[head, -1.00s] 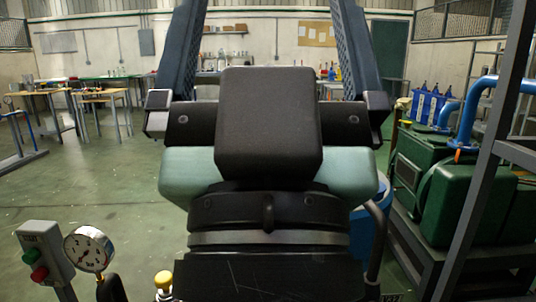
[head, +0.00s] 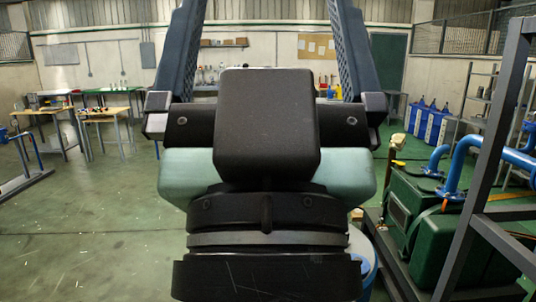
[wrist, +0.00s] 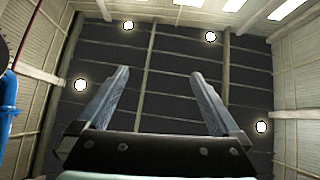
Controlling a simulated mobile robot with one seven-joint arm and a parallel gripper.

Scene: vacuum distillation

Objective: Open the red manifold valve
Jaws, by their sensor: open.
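No red manifold valve can be made out in the head view or the wrist view. My gripper (wrist: 160,82) is open and empty in the wrist view, its two fingers apart and pointing up toward the ceiling. In the head view my own arm fills the middle of the picture and hides what lies behind it. The fingers rise out of the top of that picture.
At the right stand a grey metal frame (head: 487,160), green machinery (head: 450,245) and blue pipes (head: 462,165). Blue containers (head: 435,124) stand behind. Wooden tables (head: 105,115) are at the back left. The green floor (head: 95,225) at left is clear.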

